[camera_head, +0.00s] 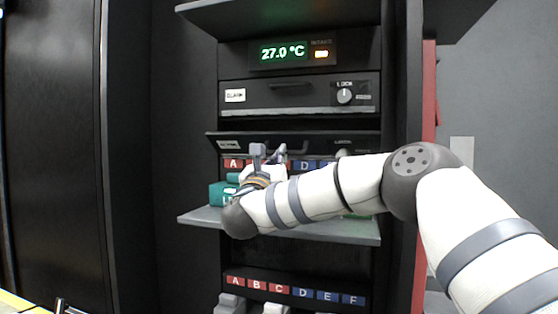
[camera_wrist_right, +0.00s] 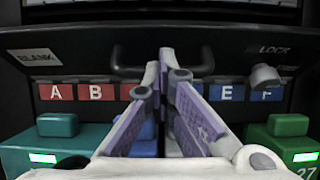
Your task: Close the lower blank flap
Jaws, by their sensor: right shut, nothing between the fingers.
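The lower blank flap (camera_head: 310,149) is a dark panel in the rack, under the closed upper panel. In the right wrist view the flap (camera_wrist_right: 90,62) shows a "BLANK" label, a dark bar handle (camera_wrist_right: 128,70) and a "LOCK" knob (camera_wrist_right: 265,78). My right gripper (camera_head: 268,152) is in front of the flap, near its middle. In the wrist view its fingers (camera_wrist_right: 160,62) are shut and empty, and overlap the handle's middle; contact cannot be told.
Below the flap are red and blue letter tags (camera_wrist_right: 60,92). Green modules stand at left (camera_wrist_right: 58,126) and right (camera_wrist_right: 288,126), with a blue one between. A grey shelf (camera_head: 200,216) juts out below. A red post (camera_head: 428,110) stands right of the rack.

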